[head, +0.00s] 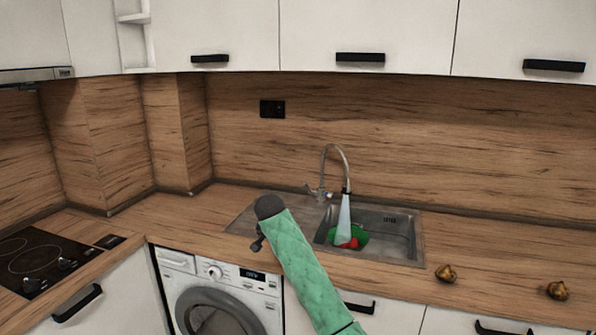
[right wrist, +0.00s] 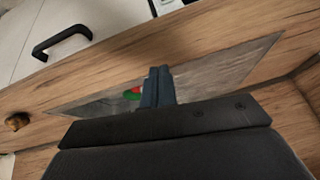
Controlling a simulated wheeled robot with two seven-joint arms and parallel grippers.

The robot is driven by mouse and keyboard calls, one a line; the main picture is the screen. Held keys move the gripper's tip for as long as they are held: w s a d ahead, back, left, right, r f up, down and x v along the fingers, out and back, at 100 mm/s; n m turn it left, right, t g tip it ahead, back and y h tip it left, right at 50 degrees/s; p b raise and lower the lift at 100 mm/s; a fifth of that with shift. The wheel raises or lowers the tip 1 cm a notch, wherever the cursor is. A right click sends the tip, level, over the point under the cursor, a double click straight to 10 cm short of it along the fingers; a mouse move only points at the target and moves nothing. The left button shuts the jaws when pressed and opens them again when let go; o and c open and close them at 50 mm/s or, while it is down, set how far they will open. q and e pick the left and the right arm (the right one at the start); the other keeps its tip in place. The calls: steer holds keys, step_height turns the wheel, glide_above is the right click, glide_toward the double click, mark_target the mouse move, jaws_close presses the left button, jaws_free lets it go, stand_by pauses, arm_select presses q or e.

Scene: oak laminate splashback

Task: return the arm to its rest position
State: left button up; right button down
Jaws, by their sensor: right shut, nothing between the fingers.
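My right arm, in a green quilted sleeve, reaches up from the bottom of the head view and ends over the counter (head: 225,198) by the sink's left side. My right gripper (head: 257,244) hangs small and dark there, just above the counter's front edge and the washing machine. In the right wrist view its fingers (right wrist: 158,82) are together with nothing between them, with the sink behind them. My left arm and gripper are not in view.
Water runs from the faucet (head: 337,155) into the sink (head: 398,240), onto a green item (head: 362,233) and a red item (head: 351,243). Two brown onion-like items (head: 445,273) (head: 557,290) lie at right. A cooktop (head: 45,255) is at left; a washing machine (head: 245,290) is below.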

steer(key=s+d+f+n+g+y, duration=0.1)
steer(key=s+d+f, duration=0.3)
steer(key=s+f, duration=0.7)
steer(key=s+d+f+n+g, duration=0.1)
steer(key=s+d+f, duration=0.25)
steer(key=f, duration=1.25)
steer(key=s+d+f+n+g+y, duration=0.1)
steer(key=s+d+f, duration=0.2)
steer(key=s+f, duration=0.85)
steer(key=s+d+f+n, duration=0.1)
steer(key=s+d+f, duration=0.3)
steer(key=s+f, duration=0.3)
steer(key=s+d+f+n+g, duration=0.1)
steer(key=s+d+f, duration=0.3)
steer(key=s, duration=1.4)
steer(key=s+d+f+n, duration=0.1)
steer(key=s+d+f, duration=0.4)
steer(key=s+f, duration=0.6)
steer(key=shift+s+f+n+g, duration=0.3)
steer(key=shift+s+f, duration=0.05)
steer(key=shift+s, duration=0.6)
steer(key=shift+d, duration=0.1)
